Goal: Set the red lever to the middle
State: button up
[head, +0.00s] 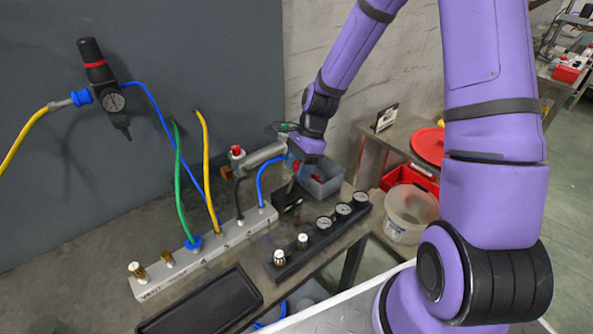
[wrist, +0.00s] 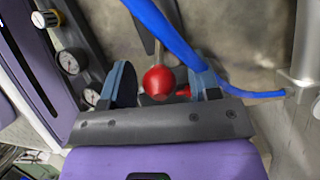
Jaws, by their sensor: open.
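The red lever's round ball knob (wrist: 159,82) shows in the wrist view, with a grey stem running up behind it. My gripper (wrist: 163,84) is open, with one blue-grey finger on each side of the knob and a visible gap at both sides. In the head view my gripper (head: 303,168) hangs over the far end of the bench; the lever there is mostly hidden by it. I cannot tell the lever's exact setting.
A blue hose (wrist: 180,38) passes close by the right finger. A manifold (head: 212,252) with green, yellow and blue hoses lies along the bench. A gauge block (head: 318,238) lies in front.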

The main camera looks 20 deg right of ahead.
jog(key=shift+a+f, duration=0.25)
jog(key=shift+f, duration=0.4)
jog(key=shift+c, duration=0.4)
grip_shut()
jog(key=shift+s, duration=0.1)
